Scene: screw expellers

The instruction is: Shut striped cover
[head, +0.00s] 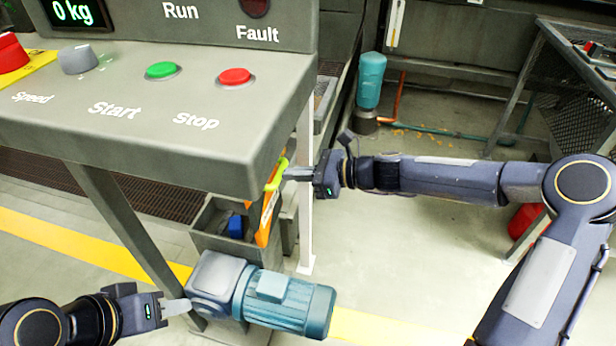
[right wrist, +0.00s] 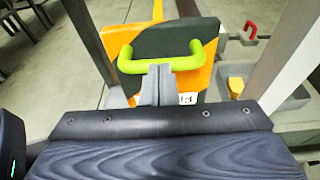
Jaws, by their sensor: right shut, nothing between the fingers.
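The striped cover (head: 264,224), orange and dark, stands steeply tilted at the right side of an open grey box (head: 208,222) under the control panel. In the right wrist view the cover (right wrist: 202,50) shows its broad face and a yellow-green bar handle (right wrist: 190,62). My right gripper (head: 287,173) is shut and empty, close to the handle (head: 276,176). In the right wrist view its fingertips (right wrist: 158,72) overlap the handle's middle; I cannot tell if they touch. My left gripper (head: 188,306) is low at the left, by the motor; its finger opening is not clear.
The control panel (head: 150,120) with Start and Stop buttons overhangs the box. A blue-grey motor (head: 290,300) lies in front of the box. A blue item (head: 236,226) shows inside the box. A teal pump (head: 370,80) stands at the back. Floor to the right is mostly clear.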

